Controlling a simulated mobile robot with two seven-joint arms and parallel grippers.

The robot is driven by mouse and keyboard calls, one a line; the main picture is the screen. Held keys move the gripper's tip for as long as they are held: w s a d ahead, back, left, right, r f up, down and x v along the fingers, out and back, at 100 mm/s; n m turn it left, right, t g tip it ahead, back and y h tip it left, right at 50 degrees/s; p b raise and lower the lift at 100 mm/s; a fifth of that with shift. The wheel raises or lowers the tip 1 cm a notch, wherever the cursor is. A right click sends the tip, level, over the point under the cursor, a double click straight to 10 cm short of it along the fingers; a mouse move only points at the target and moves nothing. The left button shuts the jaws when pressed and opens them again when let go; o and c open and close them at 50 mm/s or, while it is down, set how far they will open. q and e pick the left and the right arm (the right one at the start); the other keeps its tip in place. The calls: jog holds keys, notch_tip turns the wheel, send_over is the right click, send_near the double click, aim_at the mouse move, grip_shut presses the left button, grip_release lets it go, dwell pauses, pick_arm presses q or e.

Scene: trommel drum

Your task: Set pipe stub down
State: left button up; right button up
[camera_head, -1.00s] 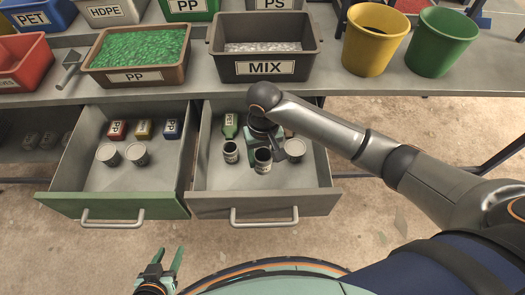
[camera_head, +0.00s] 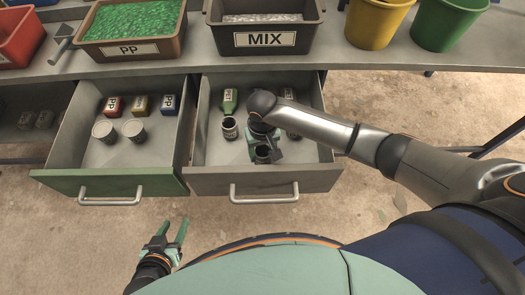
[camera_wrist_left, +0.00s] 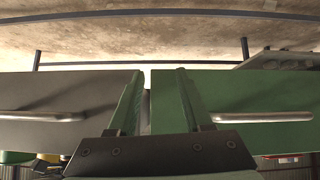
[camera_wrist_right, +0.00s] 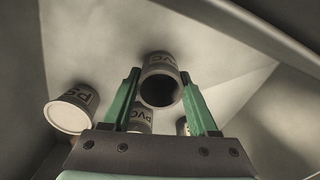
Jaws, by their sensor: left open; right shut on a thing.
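The grey pipe stub marked PVC (camera_wrist_right: 162,82) is between the fingers of my right gripper (camera_wrist_right: 160,95), which is shut on it. In the head view my right gripper (camera_head: 262,142) is low inside the open grey drawer, and a dark round rim of a stub (camera_head: 263,154) shows just in front of it. I cannot tell whether the held stub touches the drawer floor. My left gripper (camera_head: 173,230) is open and empty in front of the drawers; its spread fingers also show in the left wrist view (camera_wrist_left: 158,95).
The green-fronted drawer (camera_head: 108,188) holds small blocks and two light cups. A MIX bin (camera_head: 264,38) stands above.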

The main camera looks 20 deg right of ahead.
aim_at(262, 151)
jog(key=shift+f, duration=0.1)
jog(key=o, duration=0.9)
pick_arm(q)
jog(key=shift+a, duration=0.15)
pick_arm(e)
jog(key=o, duration=0.4)
pick_arm(q)
jog(key=shift+f, duration=0.1)
pick_arm(e)
notch_tip(262, 151, up, 11)
jog(key=shift+r+p, duration=0.15)
jog(key=shift+p, duration=1.1)
pick_arm(q)
jog(key=shift+s+a+r, duration=0.4)
jog(key=shift+a+r, duration=0.25)
jog(key=shift+r, duration=0.1)
pick_arm(e)
jog(key=shift+r, duration=0.5)
